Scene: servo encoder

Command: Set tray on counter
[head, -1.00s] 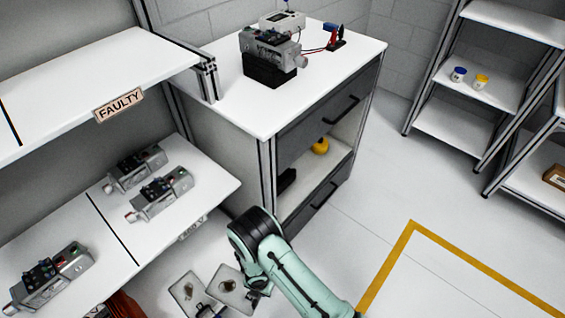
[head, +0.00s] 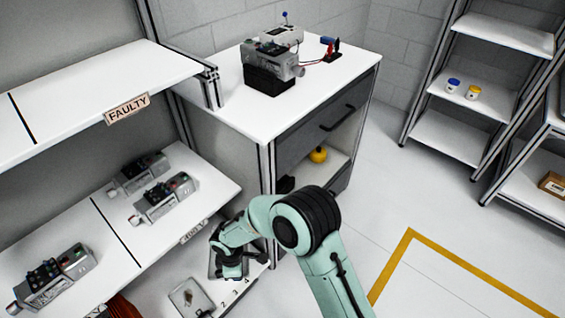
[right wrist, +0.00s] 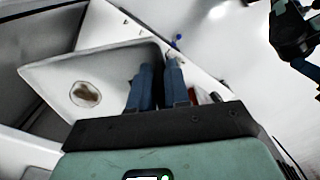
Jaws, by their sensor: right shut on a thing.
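The counter (head: 335,85) is a white-topped grey cabinet with drawers at upper middle in the head view. My right gripper (head: 230,268) is low beside its front left corner, mostly hidden by my arm. In the right wrist view my right gripper (right wrist: 153,75) is shut on the edge of a flat grey tray (right wrist: 112,55) with a brown spot in a round pale patch. Part of that tray shows around the gripper in the head view (head: 214,264). A second, similar tray (head: 181,303) lies to its lower left. A dark part of my other arm shows at upper right in the wrist view; its jaws are unclear.
On the counter stand a grey machine on a black block (head: 270,80), a white box (head: 282,36) and a red-and-blue wired part (head: 330,48). Its front and right top are clear. Left shelves (head: 75,225) hold several grey units. A "FAULTY" shelf (head: 90,85) is above.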

